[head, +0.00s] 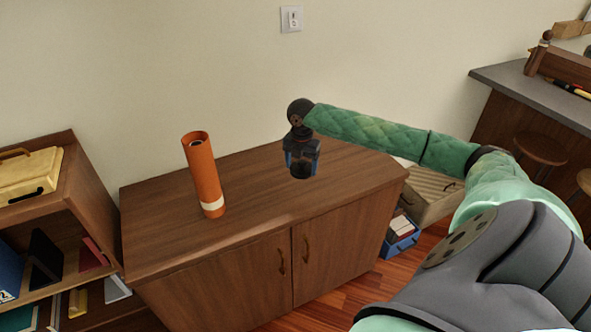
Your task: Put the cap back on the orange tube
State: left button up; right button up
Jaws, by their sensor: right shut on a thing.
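The orange tube (203,175) stands upright on the wooden cabinet, left of centre, with its open dark end at the top and a pale band near its base. My right gripper (301,165) points down over the cabinet top, to the right of the tube and apart from it. It is shut on a small dark round piece, the cap (301,172), held at its fingertips; the fingers hide part of it. My left gripper is not in view.
The cabinet top (260,215) is otherwise clear. A shelf unit (88,205) with a yellow case (30,172) stands at the left. A blue bin (401,240) sits on the floor right of the cabinet. The wall is close behind.

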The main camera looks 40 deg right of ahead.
dwell(0.4)
jog(key=s+a+m, duration=0.1)
jog(key=a+m, duration=1)
jog(key=a, duration=0.5)
jog(key=s+a+m, duration=0.2)
jog(key=a+m, duration=1)
jog(key=a, duration=0.4)
jog(key=shift+s+a+f, duration=0.2)
jog(key=shift+s+a, duration=0.05)
jog(key=shift+a, duration=0.1)
